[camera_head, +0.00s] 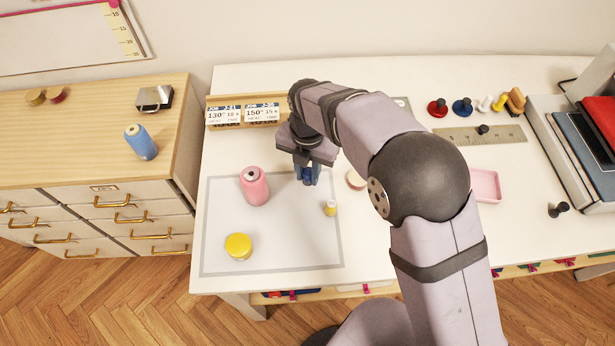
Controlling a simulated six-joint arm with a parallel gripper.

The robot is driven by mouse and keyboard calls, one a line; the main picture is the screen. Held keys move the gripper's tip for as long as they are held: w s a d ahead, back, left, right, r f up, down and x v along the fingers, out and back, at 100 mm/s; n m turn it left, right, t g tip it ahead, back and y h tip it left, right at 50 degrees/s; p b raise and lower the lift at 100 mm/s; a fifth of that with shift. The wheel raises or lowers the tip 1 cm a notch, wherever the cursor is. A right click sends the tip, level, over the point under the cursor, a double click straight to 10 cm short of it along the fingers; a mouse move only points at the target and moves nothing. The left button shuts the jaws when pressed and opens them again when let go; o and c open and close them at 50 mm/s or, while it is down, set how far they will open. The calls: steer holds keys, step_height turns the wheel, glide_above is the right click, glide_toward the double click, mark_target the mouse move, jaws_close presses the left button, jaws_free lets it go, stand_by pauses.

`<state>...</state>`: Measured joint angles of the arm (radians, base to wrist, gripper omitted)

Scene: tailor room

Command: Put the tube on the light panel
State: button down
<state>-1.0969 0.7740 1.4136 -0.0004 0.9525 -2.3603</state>
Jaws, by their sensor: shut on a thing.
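My gripper (307,178) points down over the table. It is shut on a small blue thing (311,173), which the fingers largely hide. I cannot tell from this view whether it is the tube, or whether it touches the surface below. A flat white panel with a grey border (290,258), which looks like the light panel, lies on the white table under and in front of the gripper. A pink thread spool (254,186) stands on it to the left of the gripper. A round yellow thing (238,246) and a small yellow-topped piece (330,208) are also on it.
A pale disc (356,180) lies right of the gripper. A ruler (478,135), a pink tray (485,186) and several small coloured pieces are further right. The panel's front middle is clear.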

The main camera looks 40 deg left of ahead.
mark_target(308, 180)
steer(key=shift+f+p, duration=0.4)
steer(key=shift+f, duration=1.1)
steer(key=shift+f, duration=0.15)
steer(key=c, duration=1.5)
jaws_free()
steer(key=shift+c, duration=0.2)
step_height(308, 180, up, 12)
steer(key=b, duration=0.3)
steer(key=shift+r, duration=0.2)
